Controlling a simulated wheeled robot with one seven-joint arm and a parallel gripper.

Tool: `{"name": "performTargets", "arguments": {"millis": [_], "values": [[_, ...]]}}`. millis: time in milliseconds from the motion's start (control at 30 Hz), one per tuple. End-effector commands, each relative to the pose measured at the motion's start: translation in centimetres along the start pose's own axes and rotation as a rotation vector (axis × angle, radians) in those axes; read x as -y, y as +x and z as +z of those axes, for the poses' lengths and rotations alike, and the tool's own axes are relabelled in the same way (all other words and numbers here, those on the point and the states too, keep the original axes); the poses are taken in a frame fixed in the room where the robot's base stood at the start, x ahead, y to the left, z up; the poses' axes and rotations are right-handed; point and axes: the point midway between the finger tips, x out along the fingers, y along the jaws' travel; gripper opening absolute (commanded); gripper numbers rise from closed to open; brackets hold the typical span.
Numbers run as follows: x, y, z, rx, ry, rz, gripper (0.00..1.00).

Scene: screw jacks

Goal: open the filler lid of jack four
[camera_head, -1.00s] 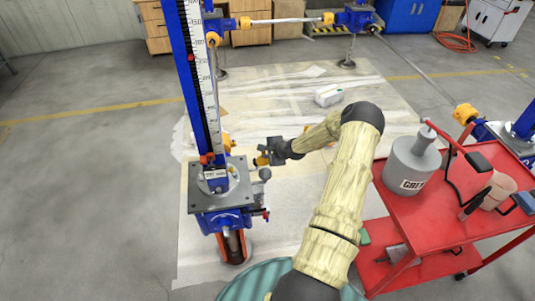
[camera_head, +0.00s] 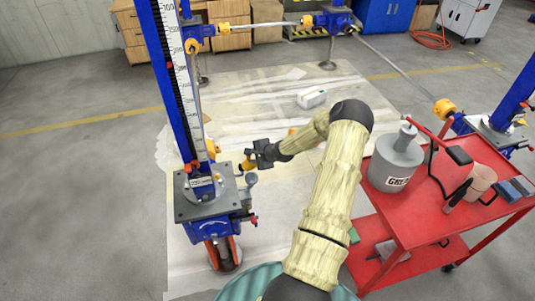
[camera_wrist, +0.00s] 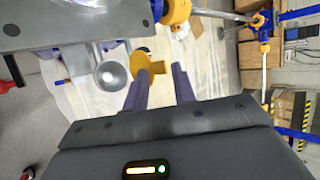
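The nearest jack (camera_head: 207,203) stands at left in the head view, with a blue body, a grey top plate and a tall scaled column; I cannot read a number four on it. A grey round cup (camera_head: 251,179) sits at its right side, and also shows in the wrist view (camera_wrist: 110,75). A yellow piece (camera_head: 247,161), perhaps the filler lid, stands above the cup. In the wrist view the yellow piece (camera_wrist: 143,66) is at my fingertips, partly between them. My gripper (camera_wrist: 160,72) has its fingers apart; I cannot tell whether one touches the yellow piece.
A red cart (camera_head: 418,225) with a grey grease can (camera_head: 395,165) and a beige cup stands right of my arm. Other jacks with connecting shafts (camera_head: 265,28) stand behind.

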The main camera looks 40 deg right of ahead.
Motion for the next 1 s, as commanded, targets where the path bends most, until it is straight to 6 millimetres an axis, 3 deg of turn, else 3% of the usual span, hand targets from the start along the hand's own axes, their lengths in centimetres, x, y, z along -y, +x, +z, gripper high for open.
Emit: {"name": "performTargets", "arguments": {"millis": [700, 1000], "values": [[0.0, -13.4, 0.0, -0.001, -0.002, -0.004, 0.26], [0.0, -15.5, 0.1, 0.001, -0.004, -0.003, 0.26]]}}
